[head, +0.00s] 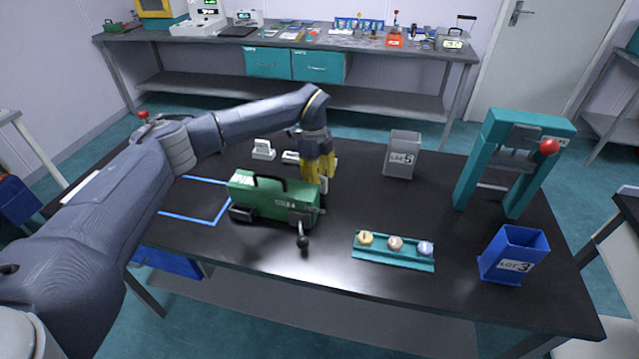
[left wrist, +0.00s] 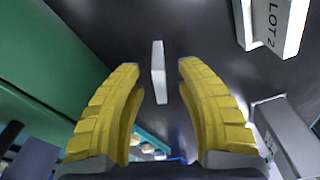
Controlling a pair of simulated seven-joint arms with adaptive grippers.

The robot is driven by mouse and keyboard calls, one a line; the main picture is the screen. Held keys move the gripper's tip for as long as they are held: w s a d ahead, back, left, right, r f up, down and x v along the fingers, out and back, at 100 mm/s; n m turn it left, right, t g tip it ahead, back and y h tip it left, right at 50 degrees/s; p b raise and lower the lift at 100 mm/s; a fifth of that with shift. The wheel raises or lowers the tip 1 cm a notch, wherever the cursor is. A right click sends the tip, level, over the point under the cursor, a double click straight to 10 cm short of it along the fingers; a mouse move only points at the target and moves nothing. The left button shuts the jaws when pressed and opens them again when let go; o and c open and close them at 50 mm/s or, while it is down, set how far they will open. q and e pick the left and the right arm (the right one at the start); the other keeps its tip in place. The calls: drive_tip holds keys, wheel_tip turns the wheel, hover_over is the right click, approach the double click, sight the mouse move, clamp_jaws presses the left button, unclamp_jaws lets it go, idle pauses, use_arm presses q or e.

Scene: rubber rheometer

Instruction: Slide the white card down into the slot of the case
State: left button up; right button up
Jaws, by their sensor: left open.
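The small white card (head: 291,157) is on the black table, just left of my left gripper's fingers in the head view. In the left wrist view the thin white card (left wrist: 158,72) shows beyond and between the fingertips, with a gap on both sides. My left gripper (head: 318,172) points down, open and empty; its yellow fingers also show in the left wrist view (left wrist: 160,75). The green case (head: 262,197) with a black handle stands in front of the gripper, and its green side (left wrist: 50,65) fills the wrist view's left. I cannot make out its slot. My right gripper is out of view.
A white stand (head: 263,150), marked LOT 2 in the wrist view (left wrist: 272,22), is behind the card. A grey LOT 5 bin (head: 402,155) stands right of the gripper. A teal ball tray (head: 392,260), blue bin (head: 513,254) and teal press (head: 483,165) are farther right.

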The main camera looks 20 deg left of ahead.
use_arm(q)
drive_tip(key=shift+c, duration=0.2)
clamp_jaws()
drive_tip(key=shift+r, duration=0.15)
